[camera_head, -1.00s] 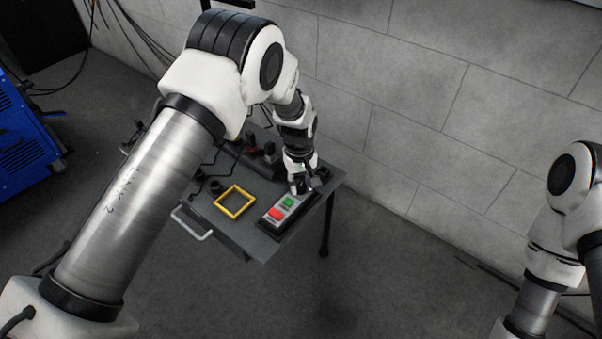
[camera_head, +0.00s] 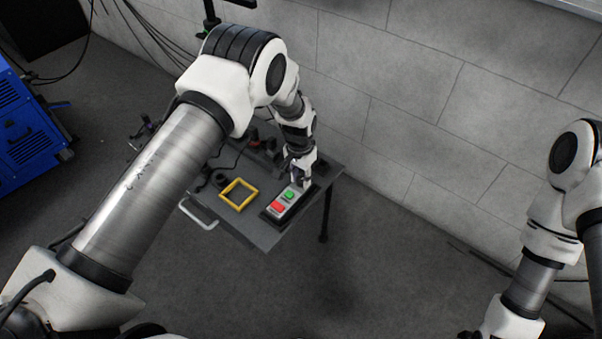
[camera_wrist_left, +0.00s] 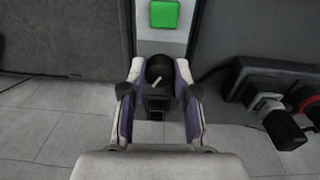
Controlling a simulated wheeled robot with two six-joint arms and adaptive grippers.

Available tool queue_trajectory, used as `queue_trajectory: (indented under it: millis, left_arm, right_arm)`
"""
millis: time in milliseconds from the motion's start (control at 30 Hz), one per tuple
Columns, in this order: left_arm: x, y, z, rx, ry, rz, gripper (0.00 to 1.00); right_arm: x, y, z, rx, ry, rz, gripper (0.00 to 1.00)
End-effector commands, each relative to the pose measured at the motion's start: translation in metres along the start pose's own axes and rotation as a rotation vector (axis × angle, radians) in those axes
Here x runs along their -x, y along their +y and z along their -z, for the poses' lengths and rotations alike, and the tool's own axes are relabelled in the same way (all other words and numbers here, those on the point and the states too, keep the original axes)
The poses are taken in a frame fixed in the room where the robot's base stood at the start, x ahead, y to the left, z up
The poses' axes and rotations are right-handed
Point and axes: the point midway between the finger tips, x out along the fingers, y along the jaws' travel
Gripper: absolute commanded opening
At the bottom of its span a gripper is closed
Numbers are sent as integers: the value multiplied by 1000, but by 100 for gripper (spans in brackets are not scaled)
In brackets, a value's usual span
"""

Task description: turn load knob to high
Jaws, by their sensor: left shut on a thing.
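The load knob (camera_wrist_left: 158,70) is round and black with a white pointer mark. It sits on the grey control panel (camera_wrist_left: 162,45), below the green button (camera_wrist_left: 164,14) in the left wrist view. My left gripper (camera_wrist_left: 158,76) has its two fingers on either side of the knob, shut on it. The pointer mark runs slantwise, toward the upper right. In the head view my left gripper (camera_head: 301,181) is at the far end of the panel (camera_head: 276,215) and hides the knob. The panel's green button (camera_head: 289,195) and red button (camera_head: 278,206) show there. My right gripper is out of view.
A yellow square frame (camera_head: 222,200) lies on the grey table (camera_head: 258,238) left of the panel. Dark connectors stand at the table's back; black and red parts (camera_wrist_left: 290,112) show right in the wrist view. A wall (camera_head: 420,110) rises behind. A blue cabinet (camera_head: 20,130) stands left.

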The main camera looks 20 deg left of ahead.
Motion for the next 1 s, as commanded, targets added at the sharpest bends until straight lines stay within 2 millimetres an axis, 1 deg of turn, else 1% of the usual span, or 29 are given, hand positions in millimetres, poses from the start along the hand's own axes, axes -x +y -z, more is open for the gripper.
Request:
queue_trajectory:
  millis: [100, 500, 700, 1000]
  left_arm:
    - [1, 0, 0, -107, -4, 0, 0]
    - [0, -1, 0, -460, -12, 0, 0]
    - [0, -1, 1, -580, -14, 1, 0]
    - [0, -1, 1, -661, -17, 0, 0]
  right_arm:
    - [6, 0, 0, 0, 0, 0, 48]
    - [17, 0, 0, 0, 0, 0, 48]
    - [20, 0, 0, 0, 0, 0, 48]
    - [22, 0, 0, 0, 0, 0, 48]
